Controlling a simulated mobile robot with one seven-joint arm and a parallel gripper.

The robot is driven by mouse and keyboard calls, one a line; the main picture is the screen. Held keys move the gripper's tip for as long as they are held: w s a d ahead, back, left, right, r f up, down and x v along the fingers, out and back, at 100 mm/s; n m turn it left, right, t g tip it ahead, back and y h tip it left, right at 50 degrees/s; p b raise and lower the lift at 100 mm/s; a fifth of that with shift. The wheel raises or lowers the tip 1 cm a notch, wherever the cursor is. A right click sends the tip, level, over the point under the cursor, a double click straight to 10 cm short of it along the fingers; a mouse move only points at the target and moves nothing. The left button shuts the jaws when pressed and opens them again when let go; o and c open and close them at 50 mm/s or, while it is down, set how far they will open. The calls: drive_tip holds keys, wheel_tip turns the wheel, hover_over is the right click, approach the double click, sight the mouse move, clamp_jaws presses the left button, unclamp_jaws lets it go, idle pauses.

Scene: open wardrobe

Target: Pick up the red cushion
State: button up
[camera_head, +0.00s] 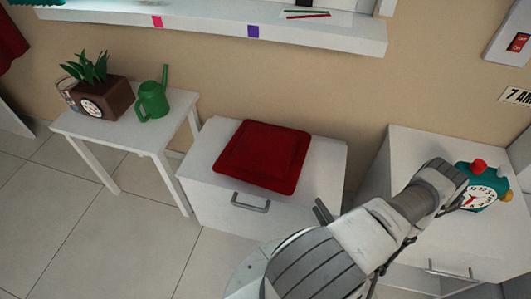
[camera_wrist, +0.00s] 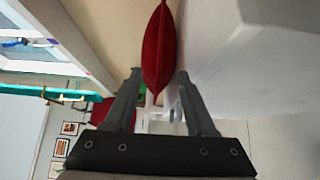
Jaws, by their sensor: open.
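The red cushion (camera_head: 262,155) lies flat on top of a low white cabinet (camera_head: 330,165). In the wrist view the cushion (camera_wrist: 158,40) shows nearly edge-on, lined up between my two fingers. My gripper (camera_head: 323,212) is at the cabinet's right front, just right of the cushion's near corner; most of it is hidden behind my arm in the head view. In the wrist view my gripper (camera_wrist: 159,74) is open, with its fingertips one to each side of the cushion in the picture. I cannot tell whether they touch it.
A white table (camera_head: 130,130) at left holds a potted plant (camera_head: 90,80) and a green watering can (camera_head: 153,99). A white cabinet (camera_head: 405,150) at right carries a teal clock (camera_head: 484,187). A window ledge (camera_head: 220,22) runs above; tiled floor (camera_head: 110,235) is clear at lower left.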

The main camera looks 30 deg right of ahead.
drive_tip(key=b, duration=0.3)
approach(297, 169)
drive_tip(key=w, duration=0.4)
drive_tip(key=shift+w+d+f, duration=0.1)
drive_tip(key=shift+w+f, duration=0.15)
drive_tip(key=shift+f, duration=0.1)
drive_tip(key=shift+w+d+b, duration=0.25)
drive_tip(key=shift+w, duration=0.7)
drive_tip(key=shift+w+d+b, duration=0.2)
drive_tip(key=shift+w, duration=0.7)
drive_tip(key=shift+w+d+b, duration=0.25)
drive_tip(key=shift+w, duration=0.7)
clamp_jaws()
